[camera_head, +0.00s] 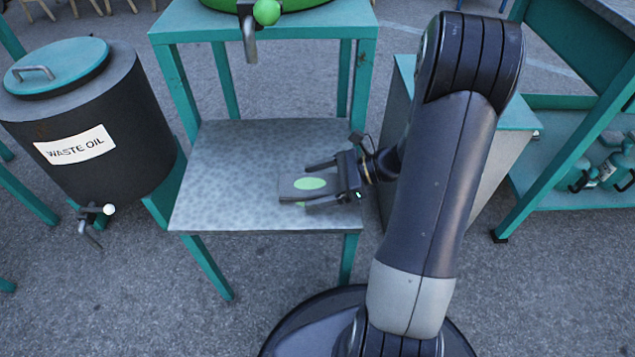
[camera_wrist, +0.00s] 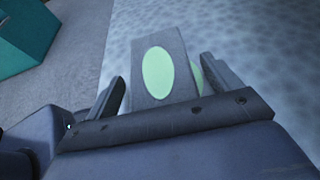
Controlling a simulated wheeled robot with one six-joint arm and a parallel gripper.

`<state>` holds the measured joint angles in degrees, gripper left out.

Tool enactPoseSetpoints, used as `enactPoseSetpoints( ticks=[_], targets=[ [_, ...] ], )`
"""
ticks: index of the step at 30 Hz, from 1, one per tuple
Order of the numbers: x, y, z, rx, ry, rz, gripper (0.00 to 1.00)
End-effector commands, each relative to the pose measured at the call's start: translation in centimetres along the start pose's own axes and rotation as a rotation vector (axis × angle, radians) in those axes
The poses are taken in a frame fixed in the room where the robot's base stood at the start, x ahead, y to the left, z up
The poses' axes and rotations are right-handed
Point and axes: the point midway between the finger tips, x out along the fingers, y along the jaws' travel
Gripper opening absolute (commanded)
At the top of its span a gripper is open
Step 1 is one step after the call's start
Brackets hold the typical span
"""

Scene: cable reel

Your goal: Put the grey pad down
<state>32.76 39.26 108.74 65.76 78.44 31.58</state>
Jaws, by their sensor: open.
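The grey pad (camera_head: 290,187) with a light green oval lies on the grey speckled lower shelf (camera_head: 235,160) of the teal stand, near its right side. In the wrist view the pad (camera_wrist: 150,88) lies between my two fingers, with a gap on each side. My gripper (camera_head: 322,184) is open around the pad, coming from the right, low over the shelf. In the wrist view my gripper (camera_wrist: 165,95) shows both fingers apart.
A dark waste oil drum (camera_head: 90,115) with a teal lid and a tap stands at the left. A green reel (camera_head: 275,8) sits on the stand's top. A grey cabinet (camera_head: 480,160) stands right of the shelf. The shelf's left part is bare.

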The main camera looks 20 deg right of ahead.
Motion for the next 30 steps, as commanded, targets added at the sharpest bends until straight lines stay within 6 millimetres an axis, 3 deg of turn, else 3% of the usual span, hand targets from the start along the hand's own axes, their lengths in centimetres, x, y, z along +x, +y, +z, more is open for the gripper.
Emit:
enactPoseSetpoints(
  ticks=[7, 21, 30],
  targets=[
    [-1.0, -0.1, 0.5, 0.000, 0.001, -0.002, 0.85],
    [-10.1, -0.1, 0.6, 0.001, 0.001, -0.004, 0.85],
    [-12.2, 0.0, 0.3, 0.001, 0.000, 0.000, 0.85]
  ],
)
